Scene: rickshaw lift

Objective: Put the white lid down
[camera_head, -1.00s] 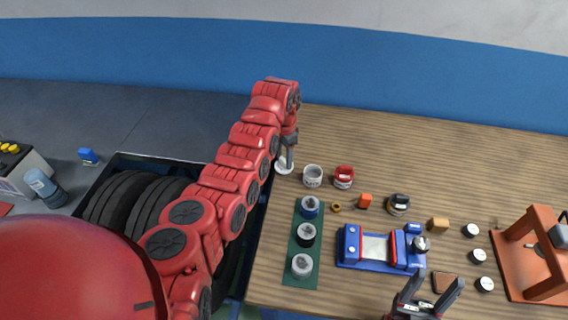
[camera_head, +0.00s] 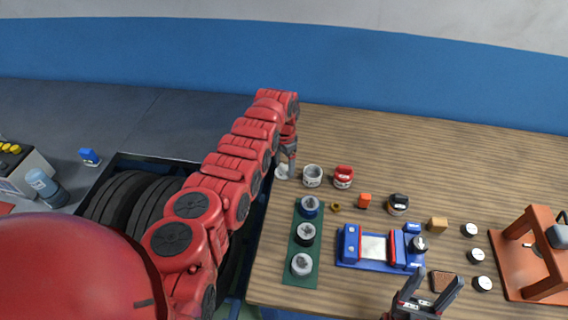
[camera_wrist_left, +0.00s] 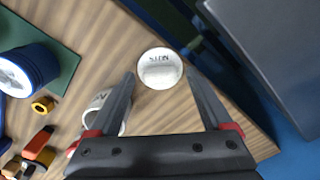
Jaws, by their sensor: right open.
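The white lid (camera_head: 282,172), marked NUTS, lies flat on the wooden table near its left edge. In the left wrist view the lid (camera_wrist_left: 160,70) shows between my left fingertips, with a gap on both sides. My left gripper (camera_head: 291,174) is open just over it; its fingers also show apart in the left wrist view (camera_wrist_left: 161,74). An open white jar (camera_head: 312,176) stands right of the lid, partly hidden behind a finger in the wrist view. My right gripper (camera_head: 434,284) is open and empty at the table's front edge.
A red-lidded jar (camera_head: 344,177) and a dark-lidded jar (camera_head: 398,204) stand further right. A green mat (camera_head: 297,250) holds several jars. A blue fixture (camera_head: 380,248) and an orange press (camera_head: 540,250) take the front right. The back of the table is clear.

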